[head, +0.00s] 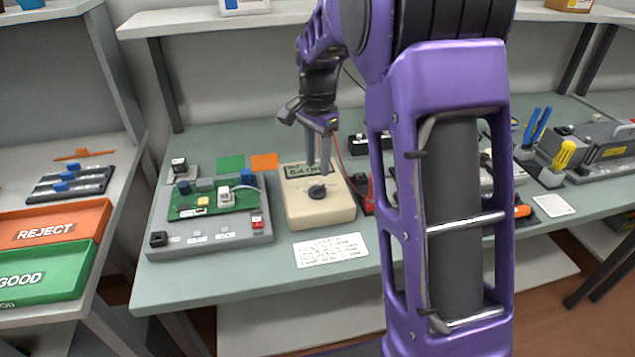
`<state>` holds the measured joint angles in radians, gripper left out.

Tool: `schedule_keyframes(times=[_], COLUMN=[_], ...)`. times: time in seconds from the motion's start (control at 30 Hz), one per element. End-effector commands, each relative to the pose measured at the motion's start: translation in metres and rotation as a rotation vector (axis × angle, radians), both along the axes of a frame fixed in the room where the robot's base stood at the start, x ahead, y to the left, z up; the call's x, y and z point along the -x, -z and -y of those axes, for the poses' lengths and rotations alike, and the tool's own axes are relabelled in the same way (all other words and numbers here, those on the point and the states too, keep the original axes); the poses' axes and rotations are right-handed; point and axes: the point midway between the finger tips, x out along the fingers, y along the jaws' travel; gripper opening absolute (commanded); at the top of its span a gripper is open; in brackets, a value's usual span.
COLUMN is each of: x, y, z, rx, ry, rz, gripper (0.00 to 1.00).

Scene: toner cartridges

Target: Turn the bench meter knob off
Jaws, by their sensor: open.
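The bench meter (306,209) is a cream box on the green bench, left of my arm. It has a display strip on its upper face, partly covered by my gripper's fingers. Its round black knob (317,192) sits on the lower middle of the top face. My gripper (318,168) points down over the meter with its jaws open. The fingertips are just above or beside the knob. I cannot tell if they touch it. The knob's pointer direction is too small to read.
A grey fixture (212,237) with a green circuit board stands left of the meter. A written card (330,250) lies in front. Red leads and a small red-black block (361,190) are right of it.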

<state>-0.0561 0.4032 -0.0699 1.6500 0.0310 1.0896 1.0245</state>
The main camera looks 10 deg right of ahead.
Motion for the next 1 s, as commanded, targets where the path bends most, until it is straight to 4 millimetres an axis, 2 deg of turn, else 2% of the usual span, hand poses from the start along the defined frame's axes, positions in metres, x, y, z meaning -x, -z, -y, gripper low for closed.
schedule_keyframes(times=[0.03,0.1,0.3,0.7,0.93,1.0], x=[0.001,0.001,0.0,0.0,0.0,0.0], y=[0.014,0.026,0.049,0.055,0.055,0.055], z=[0.0,0.0,0.0,0.0,0.0,0.0], rx=[-0.001,0.0,0.001,0.001,0.001,0.001], ry=[0.0,0.0,0.0,0.0,0.0,0.0], rz=[-0.005,-0.004,-0.001,0.001,0.001,0.001], gripper=[0.42,0.42,0.42,0.42,0.01,0.0])
